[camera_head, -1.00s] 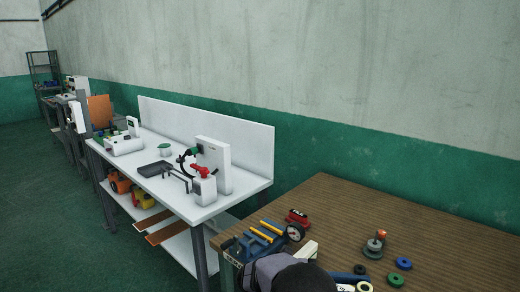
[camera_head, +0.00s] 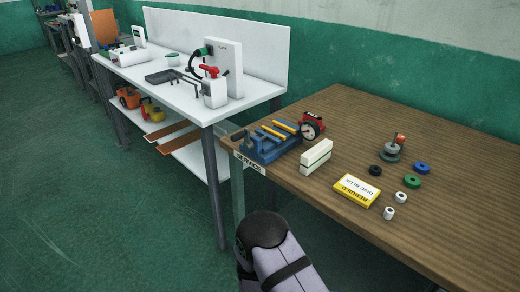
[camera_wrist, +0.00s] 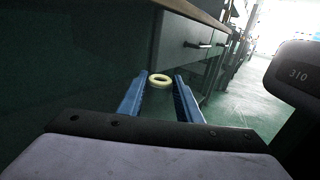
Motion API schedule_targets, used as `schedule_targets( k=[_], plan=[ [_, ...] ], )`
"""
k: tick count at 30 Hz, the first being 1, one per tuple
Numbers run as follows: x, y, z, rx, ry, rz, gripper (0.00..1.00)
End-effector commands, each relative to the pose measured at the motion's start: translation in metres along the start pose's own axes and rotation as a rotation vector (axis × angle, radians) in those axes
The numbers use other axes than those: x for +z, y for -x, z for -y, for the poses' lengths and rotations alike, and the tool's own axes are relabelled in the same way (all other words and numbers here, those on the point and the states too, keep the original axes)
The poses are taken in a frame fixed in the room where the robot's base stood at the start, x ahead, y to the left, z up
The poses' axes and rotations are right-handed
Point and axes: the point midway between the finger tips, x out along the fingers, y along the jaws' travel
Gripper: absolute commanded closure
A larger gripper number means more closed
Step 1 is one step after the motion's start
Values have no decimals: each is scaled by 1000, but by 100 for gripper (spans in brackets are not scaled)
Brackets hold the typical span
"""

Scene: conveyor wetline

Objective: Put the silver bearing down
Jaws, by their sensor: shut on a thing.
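In the wrist view, my gripper (camera_wrist: 160,77) has two blue fingers closed on a pale yellowish ring (camera_wrist: 161,84). The ring sits between the fingertips, with its hole facing the camera. It looks cream rather than silver, and I cannot tell for sure that it is the silver bearing. Dark green floor and grey drawers show behind it, with no surface touching it. In the head view only part of my arm shows, in front of the wooden bench (camera_head: 440,225); the fingers and the ring are hidden there.
On the bench are a yellow box (camera_head: 357,190), a white block (camera_head: 316,154), a blue fixture (camera_head: 262,146), a gauge (camera_head: 311,126), a stacked post (camera_head: 390,151), blue (camera_head: 422,168), green (camera_head: 411,181) and black rings (camera_head: 375,170), and two white cylinders (camera_head: 400,197). The right side is bare.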

Motion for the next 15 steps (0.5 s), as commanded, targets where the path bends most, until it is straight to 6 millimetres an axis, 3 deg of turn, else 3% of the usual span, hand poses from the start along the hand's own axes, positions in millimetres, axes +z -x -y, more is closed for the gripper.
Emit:
schedule_targets(
  k=[7,15],
  plan=[
    [25,-11,-37,279,1,0,95],
    [47,8,-86,616,2,0,95]
  ],
)
